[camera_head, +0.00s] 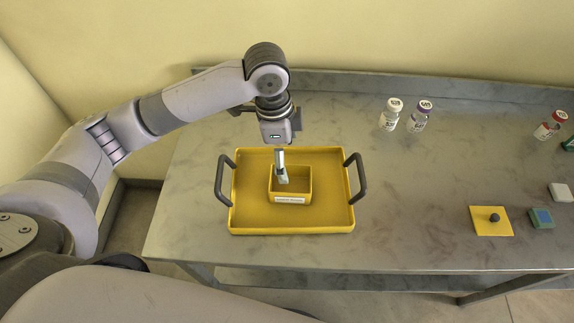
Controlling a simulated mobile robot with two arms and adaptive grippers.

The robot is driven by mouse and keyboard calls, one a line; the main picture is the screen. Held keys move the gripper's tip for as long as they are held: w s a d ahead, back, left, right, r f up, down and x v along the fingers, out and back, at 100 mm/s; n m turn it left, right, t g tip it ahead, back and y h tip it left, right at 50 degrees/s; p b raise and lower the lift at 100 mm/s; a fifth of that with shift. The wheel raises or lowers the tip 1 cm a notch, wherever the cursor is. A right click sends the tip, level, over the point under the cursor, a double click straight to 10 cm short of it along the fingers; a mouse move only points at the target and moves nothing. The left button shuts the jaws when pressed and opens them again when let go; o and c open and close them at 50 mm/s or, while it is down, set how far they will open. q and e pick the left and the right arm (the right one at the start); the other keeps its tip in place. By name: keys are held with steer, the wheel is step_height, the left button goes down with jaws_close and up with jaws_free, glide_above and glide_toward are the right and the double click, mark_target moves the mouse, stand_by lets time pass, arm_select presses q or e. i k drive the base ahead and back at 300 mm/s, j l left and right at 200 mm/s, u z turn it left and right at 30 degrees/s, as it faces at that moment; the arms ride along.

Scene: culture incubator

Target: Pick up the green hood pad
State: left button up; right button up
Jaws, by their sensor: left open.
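A small green pad (541,218) with a blue square on top lies on the metal table at the right, just right of a yellow plate. Another green item (568,145) is partly cut off at the right picture edge; I cannot tell from its look what it is. My left gripper (282,177) is open and points down over a small yellow box (290,195) inside a yellow tray, far to the left of the green pad. Whether its fingertips touch the box inside is unclear. My right gripper is out of view.
The yellow tray (245,222) has black handles on both sides. The yellow plate (485,225) bears a dark knob. A white block (561,192) lies nearby. The table's middle is clear.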

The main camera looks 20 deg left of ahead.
mark_target(541, 218)
steer(key=z, duration=1.4)
